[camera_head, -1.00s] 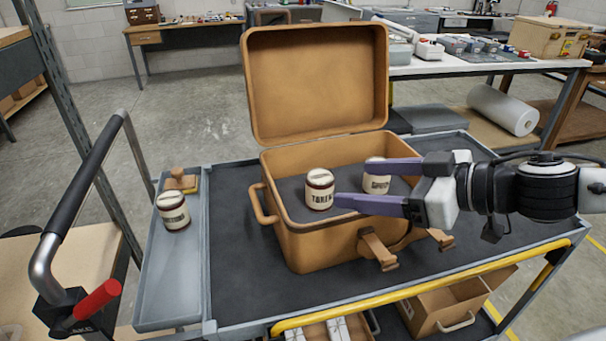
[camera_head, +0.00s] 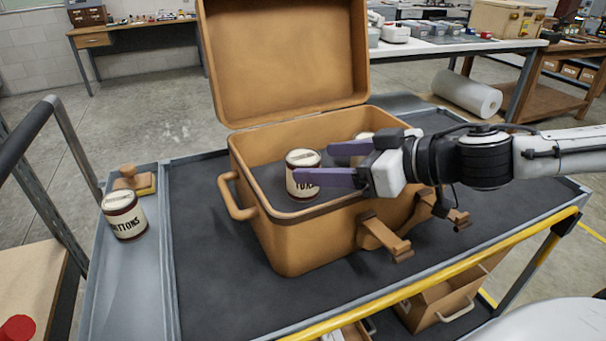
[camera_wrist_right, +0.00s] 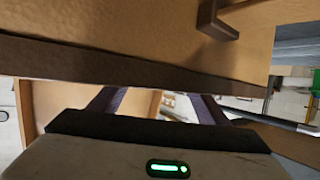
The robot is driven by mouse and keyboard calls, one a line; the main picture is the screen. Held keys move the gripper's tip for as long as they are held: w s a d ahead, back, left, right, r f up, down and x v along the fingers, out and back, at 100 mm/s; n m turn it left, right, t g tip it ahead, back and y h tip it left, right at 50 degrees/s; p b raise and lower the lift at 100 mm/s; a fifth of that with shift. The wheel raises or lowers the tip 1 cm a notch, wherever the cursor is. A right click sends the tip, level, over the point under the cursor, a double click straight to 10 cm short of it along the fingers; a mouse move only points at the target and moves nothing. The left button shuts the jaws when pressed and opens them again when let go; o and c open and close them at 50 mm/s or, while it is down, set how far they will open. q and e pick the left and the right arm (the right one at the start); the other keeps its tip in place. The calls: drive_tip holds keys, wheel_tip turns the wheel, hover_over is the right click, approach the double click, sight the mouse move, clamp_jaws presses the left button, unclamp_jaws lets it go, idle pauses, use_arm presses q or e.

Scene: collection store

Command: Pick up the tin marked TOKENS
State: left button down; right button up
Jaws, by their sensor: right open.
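The cream tin (camera_head: 299,184) with dark bands and a label starting "TOK" stands upright inside the open tan case (camera_head: 300,235). My right gripper (camera_head: 312,161) comes in from the right over the case, its two purple fingers apart. In the right wrist view the fingers (camera_wrist_right: 155,105) are spread below a tan case wall, and no tin shows there. My left gripper is not in view.
A second tin (camera_head: 362,136) in the case is mostly hidden behind my gripper. A tin marked BUTTONS (camera_head: 123,216) and a wooden stamp (camera_head: 130,178) sit on the cart's left tray (camera_head: 130,285). The case lid (camera_head: 285,60) stands open behind. Case latches (camera_head: 385,238) stick out in front.

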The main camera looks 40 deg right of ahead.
sight(304, 162)
drive_tip(key=p+x, duration=0.2)
drive_tip(key=x, duration=0.2)
drive_tip(key=shift+r, duration=0.1)
drive_tip(key=shift+w+a+f, duration=0.15)
drive_tip(key=shift+w+f, duration=0.2)
drive_tip(key=shift+w, duration=0.3)
drive_tip(key=c, duration=1.3)
drive_tip(key=shift+c, duration=0.6)
drive_tip(key=shift+r, duration=0.1)
